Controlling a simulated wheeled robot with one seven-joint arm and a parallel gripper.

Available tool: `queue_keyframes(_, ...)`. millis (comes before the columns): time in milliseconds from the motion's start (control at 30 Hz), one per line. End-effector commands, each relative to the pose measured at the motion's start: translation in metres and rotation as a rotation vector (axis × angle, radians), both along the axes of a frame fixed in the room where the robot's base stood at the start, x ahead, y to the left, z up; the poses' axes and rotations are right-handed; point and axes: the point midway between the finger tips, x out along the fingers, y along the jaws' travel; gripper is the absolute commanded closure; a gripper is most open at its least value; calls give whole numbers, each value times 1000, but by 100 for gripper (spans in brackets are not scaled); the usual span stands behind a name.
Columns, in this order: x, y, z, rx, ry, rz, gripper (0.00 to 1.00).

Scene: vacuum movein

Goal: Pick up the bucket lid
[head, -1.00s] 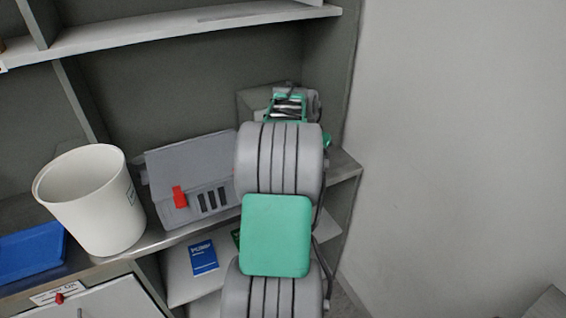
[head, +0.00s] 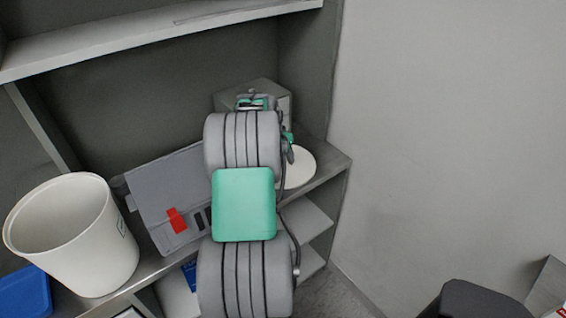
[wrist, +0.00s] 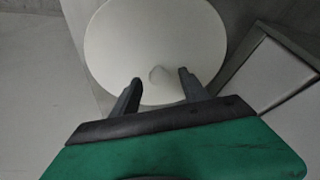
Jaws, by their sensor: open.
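The bucket lid (head: 299,167) is a round, flat white disc lying on the shelf top near its right end, partly hidden behind my arm in the head view. I cannot tell the height of the fingertips above the lid.
A white bucket (head: 75,235) stands on the shelf (head: 155,268) at left, beside a blue tray (head: 22,292). A grey case with a red latch (head: 176,220) lies left of my arm. A grey box (head: 225,100) stands behind the arm. A bare wall (head: 440,130) rises at right.

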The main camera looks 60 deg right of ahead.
Motion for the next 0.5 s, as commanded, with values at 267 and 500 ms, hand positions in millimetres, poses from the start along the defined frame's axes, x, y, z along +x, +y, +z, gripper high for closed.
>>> queue_keyframes(267, -1, -6, -11, -2, -2, -2, 47)
queue_keyframes(500, -2, -6, -11, -2, -1, -4, 65)
